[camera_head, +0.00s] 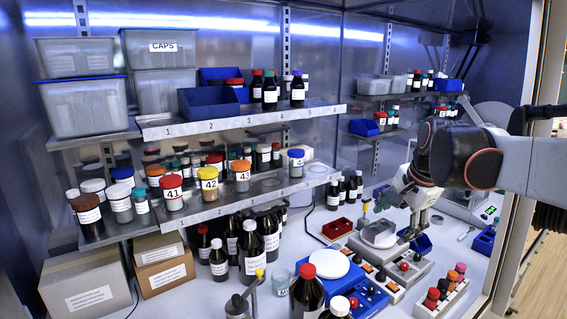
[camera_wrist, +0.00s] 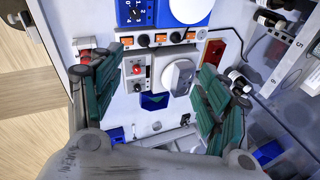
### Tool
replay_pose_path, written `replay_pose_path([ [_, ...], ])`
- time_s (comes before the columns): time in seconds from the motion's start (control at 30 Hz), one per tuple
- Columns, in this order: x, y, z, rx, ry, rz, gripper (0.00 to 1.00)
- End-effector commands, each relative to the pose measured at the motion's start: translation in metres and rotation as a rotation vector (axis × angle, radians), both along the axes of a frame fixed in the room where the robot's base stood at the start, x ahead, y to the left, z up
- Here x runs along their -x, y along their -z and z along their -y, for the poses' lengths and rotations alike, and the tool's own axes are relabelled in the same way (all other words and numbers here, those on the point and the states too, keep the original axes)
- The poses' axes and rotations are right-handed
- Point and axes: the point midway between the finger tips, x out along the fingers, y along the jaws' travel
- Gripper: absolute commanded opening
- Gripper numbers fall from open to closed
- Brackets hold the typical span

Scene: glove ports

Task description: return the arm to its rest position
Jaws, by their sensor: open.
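My gripper (camera_head: 393,216) is at the right of the head view, on my arm reaching in from the right edge. It is pointed down over the bench equipment. In the wrist view my gripper (camera_wrist: 160,65) shows two green fingers spread wide apart, with nothing held between them. Below and between the fingers is a grey device with a pale round-edged part on top (camera_wrist: 178,77). The same device (camera_head: 380,236) shows in the head view just under the fingers. I cannot tell whether a finger touches it.
Shelves with numbered jars (camera_head: 209,183) and bottles stand at left. Dark bottles (camera_head: 307,292) stand at the front. A rack of coloured-cap vials (camera_head: 443,296) lies right of the device, near the enclosure's right frame (camera_head: 513,240). A red tray (camera_head: 337,228) sits left of my gripper.

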Motion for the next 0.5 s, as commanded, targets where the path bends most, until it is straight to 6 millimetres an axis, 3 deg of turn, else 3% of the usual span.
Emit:
replay_pose_path([
  [0.03,0.018,0.006,-0.011,0.026,-0.059,0.013,0.69],
  [0.3,0.105,0.035,-0.054,0.195,-0.403,0.096,0.69],
  [0.5,0.166,0.07,-0.065,0.35,-0.646,0.153,0.69],
])
